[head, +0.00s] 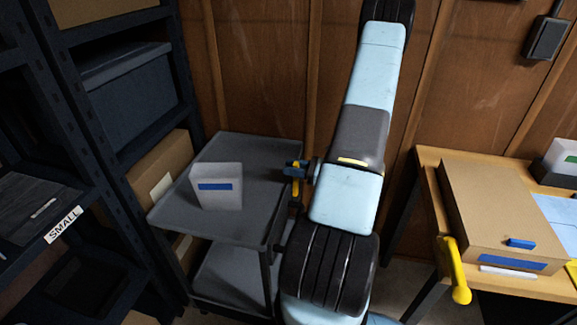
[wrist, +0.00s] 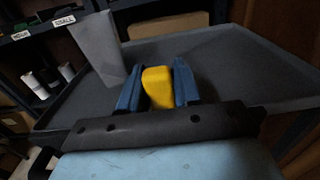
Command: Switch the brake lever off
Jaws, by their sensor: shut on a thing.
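The yellow brake lever (wrist: 158,88) is between the two blue fingers of my gripper (wrist: 157,80) in the wrist view. My gripper is shut on it. In the head view my gripper (head: 294,165) is at the right edge of the grey cart (head: 255,160), and a small yellow part of the lever (head: 296,188) shows just below the fingers. The lever's lower end and pivot are hidden in the wrist view by my gripper's body.
A white box with a blue label (head: 217,186) stands on the cart's top. Dark shelving (head: 110,190) is at left. A wooden table (head: 430,160) at right holds a cardboard box (head: 490,205); a yellow handle (head: 455,270) is at its front. My arm hides part of the middle.

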